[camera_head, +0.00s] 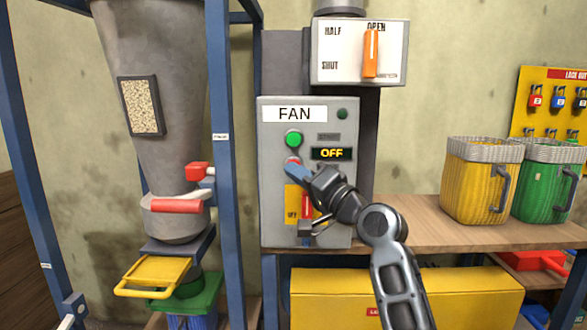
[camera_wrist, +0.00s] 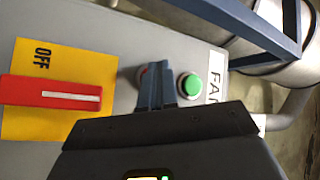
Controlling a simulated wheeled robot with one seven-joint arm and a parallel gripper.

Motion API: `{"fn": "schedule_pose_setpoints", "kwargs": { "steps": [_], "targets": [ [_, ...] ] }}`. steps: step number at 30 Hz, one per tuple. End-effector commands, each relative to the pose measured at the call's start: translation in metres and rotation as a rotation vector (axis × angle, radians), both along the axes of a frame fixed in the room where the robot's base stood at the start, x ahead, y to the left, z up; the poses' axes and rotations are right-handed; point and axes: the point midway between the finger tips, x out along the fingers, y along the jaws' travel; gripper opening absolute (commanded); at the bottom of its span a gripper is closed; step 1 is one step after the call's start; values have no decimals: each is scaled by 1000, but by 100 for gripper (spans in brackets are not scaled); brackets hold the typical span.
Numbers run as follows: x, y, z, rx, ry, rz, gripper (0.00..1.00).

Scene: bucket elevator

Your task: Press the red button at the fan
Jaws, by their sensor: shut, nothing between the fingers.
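The grey fan box (camera_head: 272,185) carries the label FAN, a green button (camera_head: 293,139) and a display (camera_head: 331,153) reading OFF. Just below the green button is the red button (camera_head: 292,161), mostly covered by my gripper (camera_head: 291,168). In the wrist view a sliver of the red button (camera_wrist: 144,71) shows behind the blue fingertips of my gripper (camera_wrist: 157,72), beside the green button (camera_wrist: 188,85). My fingers are shut and empty. Their tips are at the red button; I cannot tell whether they touch it or if it is pushed in.
Below the buttons is a red switch handle (camera_wrist: 50,89) on a yellow OFF plate (camera_wrist: 85,65). Above the box is a panel with an orange lever (camera_head: 371,54). A blue post (camera_head: 220,170) stands left. Yellow (camera_head: 465,185) and green (camera_head: 543,190) baskets sit on the bench at right.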

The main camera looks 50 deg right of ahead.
Motion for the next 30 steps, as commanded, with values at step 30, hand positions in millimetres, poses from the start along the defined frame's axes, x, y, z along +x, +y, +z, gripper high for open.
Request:
{"fn": "schedule_pose_setpoints", "kwargs": {
  "steps": [30],
  "targets": [
    [-11,12,0,0,0,-2,0]
  ]
}}
